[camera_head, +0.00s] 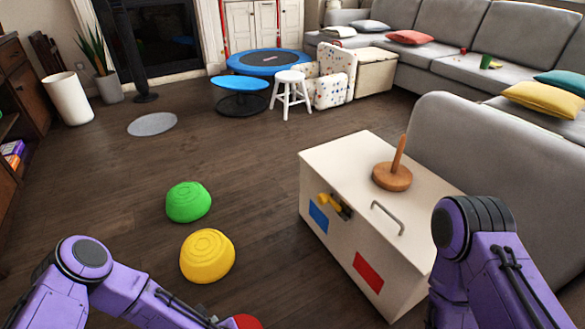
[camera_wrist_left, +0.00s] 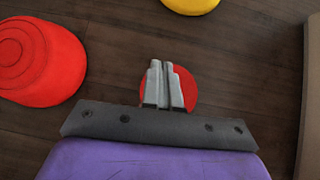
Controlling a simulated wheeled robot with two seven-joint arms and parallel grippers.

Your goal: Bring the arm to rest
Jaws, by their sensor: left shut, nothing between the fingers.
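My left arm (camera_head: 110,285) comes in from the lower left in the head view and runs out along the bottom edge. My left gripper (camera_wrist_left: 165,66) shows in the left wrist view with its two grey fingers together and nothing between them. It is above the dark wooden floor, with a red round shape (camera_wrist_left: 186,88) behind the fingers. My right arm (camera_head: 480,265) is bent at the lower right in the head view. Its gripper is out of view.
A white chest (camera_head: 340,165) with a wooden peg stand (camera_head: 392,177) stands near my right arm. Green (camera_head: 188,202) and yellow (camera_head: 207,256) domes lie on the floor; a red dome (camera_wrist_left: 40,62) shows in the wrist view. Floor at left is clear. A grey sofa (camera_head: 495,150) is right.

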